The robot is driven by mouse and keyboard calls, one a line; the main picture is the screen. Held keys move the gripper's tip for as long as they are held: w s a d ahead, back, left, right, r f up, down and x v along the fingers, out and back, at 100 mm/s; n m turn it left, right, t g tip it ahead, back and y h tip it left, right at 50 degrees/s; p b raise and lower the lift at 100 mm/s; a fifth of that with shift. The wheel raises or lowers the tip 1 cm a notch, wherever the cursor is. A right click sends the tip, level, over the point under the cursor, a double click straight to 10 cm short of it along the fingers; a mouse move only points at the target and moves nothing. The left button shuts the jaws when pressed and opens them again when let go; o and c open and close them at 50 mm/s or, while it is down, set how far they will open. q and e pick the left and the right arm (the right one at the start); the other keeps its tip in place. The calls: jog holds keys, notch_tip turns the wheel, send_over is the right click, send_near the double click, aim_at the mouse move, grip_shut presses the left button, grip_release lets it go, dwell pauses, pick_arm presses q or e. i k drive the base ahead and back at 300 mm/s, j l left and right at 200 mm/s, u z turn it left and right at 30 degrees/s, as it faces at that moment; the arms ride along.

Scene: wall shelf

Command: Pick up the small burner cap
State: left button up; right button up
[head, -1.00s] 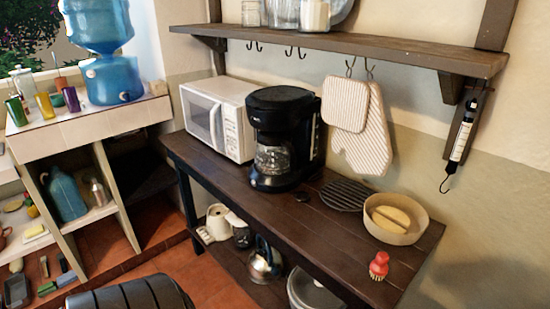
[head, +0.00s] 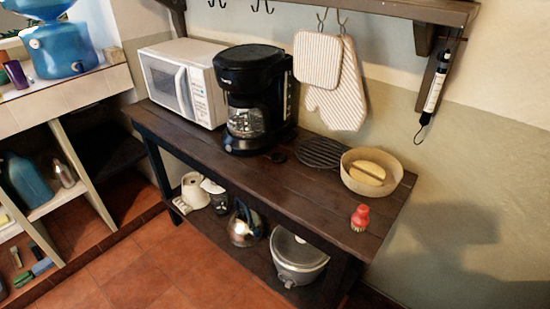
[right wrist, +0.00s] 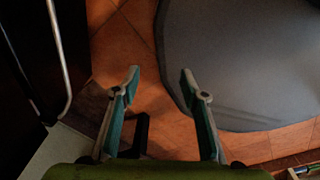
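The small burner cap (head: 278,156) is a small dark disc lying flat on the dark wooden table (head: 185,142). It sits just right of the black coffee maker (head: 252,90) and left of a round ridged black grate (head: 321,153). My right gripper (right wrist: 160,78) shows in the right wrist view with its two fingers apart and nothing between them, above the tiled floor and away from the cap. My left gripper is in neither current view.
A white microwave (head: 182,82) stands left of the coffee maker. A bowl (head: 371,173) and a red-handled brush (head: 359,218) are at the table's right. A kettle (head: 243,225) and a lidded pot (head: 298,258) stand on the lower shelf. Oven mitts (head: 337,92) hang behind the table.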

aim_at(277, 157)
jog(key=i+j+z, duration=0.1)
jog(key=z, duration=0.25)
jog(key=i+j+z, duration=0.1)
jog(key=j+z, duration=0.4)
jog(key=z, duration=0.25)
jog(key=i, duration=0.05)
